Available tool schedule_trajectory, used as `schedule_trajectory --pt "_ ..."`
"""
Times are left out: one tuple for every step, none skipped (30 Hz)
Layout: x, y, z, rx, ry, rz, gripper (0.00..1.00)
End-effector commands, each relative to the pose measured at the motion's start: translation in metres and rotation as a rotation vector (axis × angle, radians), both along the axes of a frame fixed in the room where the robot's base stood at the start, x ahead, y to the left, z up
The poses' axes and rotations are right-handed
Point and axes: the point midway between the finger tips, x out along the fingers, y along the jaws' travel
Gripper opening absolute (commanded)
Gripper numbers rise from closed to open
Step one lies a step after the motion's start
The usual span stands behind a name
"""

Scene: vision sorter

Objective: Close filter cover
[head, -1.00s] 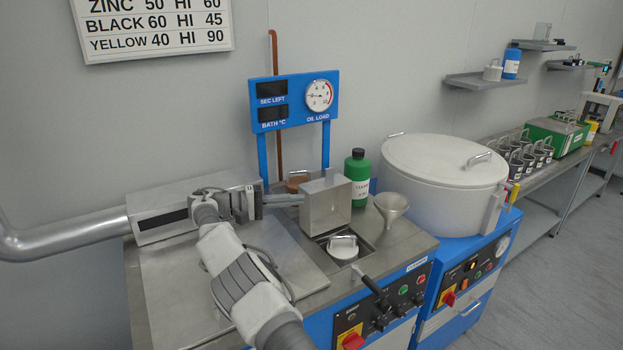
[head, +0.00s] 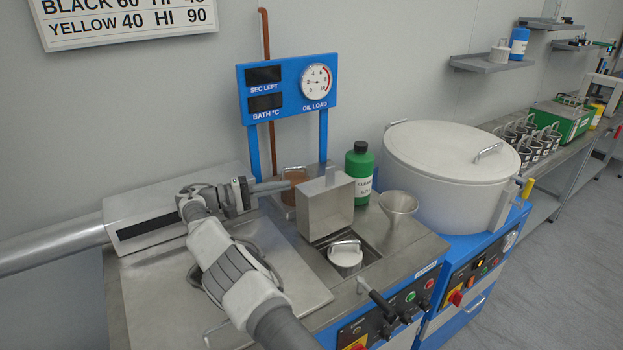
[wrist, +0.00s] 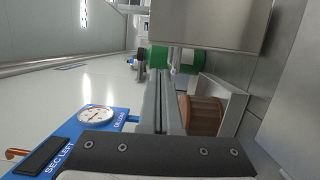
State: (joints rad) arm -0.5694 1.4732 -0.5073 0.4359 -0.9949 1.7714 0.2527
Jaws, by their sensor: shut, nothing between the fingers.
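The filter cover (head: 326,210) is a boxy grey metal lid with a small tab on top. It stands raised, upright, at the back of a square well in the steel top. In the well, a white round filter part (head: 345,256) with a loop handle is exposed. My gripper (head: 287,186) is shut and empty, level with the cover's upper left edge. In the wrist view the shut fingers (wrist: 165,80) point toward the green bottle, and the cover (wrist: 210,22) fills the top right. Whether the fingertips touch the cover cannot be told.
A green bottle (head: 359,170) and a metal funnel (head: 398,204) stand right of the cover. A brown copper-coloured part (wrist: 203,112) is near the fingers. A blue gauge panel (head: 288,88) rises behind. A large lidded white drum (head: 440,180) stands at right.

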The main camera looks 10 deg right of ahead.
Motion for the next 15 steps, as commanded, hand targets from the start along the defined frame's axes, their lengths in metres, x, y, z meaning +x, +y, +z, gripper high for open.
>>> schedule_trajectory --pt "0.0 -0.005 0.003 0.0 0.001 -0.002 0.0" --pt "0.001 -0.008 0.003 0.001 0.002 -0.002 0.0" --pt "0.001 -0.012 0.003 0.001 0.002 -0.003 0.0" --pt "0.001 -0.015 0.003 0.001 0.002 -0.002 0.0" --pt "0.002 -0.021 0.003 0.0 0.003 -0.003 0.0" --pt "0.003 -0.028 0.004 0.0 0.001 -0.004 0.0" --pt "0.004 -0.032 0.004 0.001 0.001 -0.004 0.0" --pt "0.004 -0.037 0.004 0.001 0.002 -0.003 0.0" --pt "0.005 -0.042 0.003 0.001 0.002 -0.004 0.0" --pt "0.006 -0.049 0.004 0.002 0.002 -0.004 0.0" --pt "0.007 -0.054 0.004 0.002 0.002 -0.004 0.0" --pt "0.008 -0.061 0.004 0.003 0.001 -0.004 0.0" --pt "0.008 -0.066 0.003 0.003 0.001 -0.004 0.0" --pt "0.009 -0.07 0.003 0.002 0.001 -0.004 0.0" --pt "0.01 -0.074 0.003 0.002 0.001 -0.003 0.0"
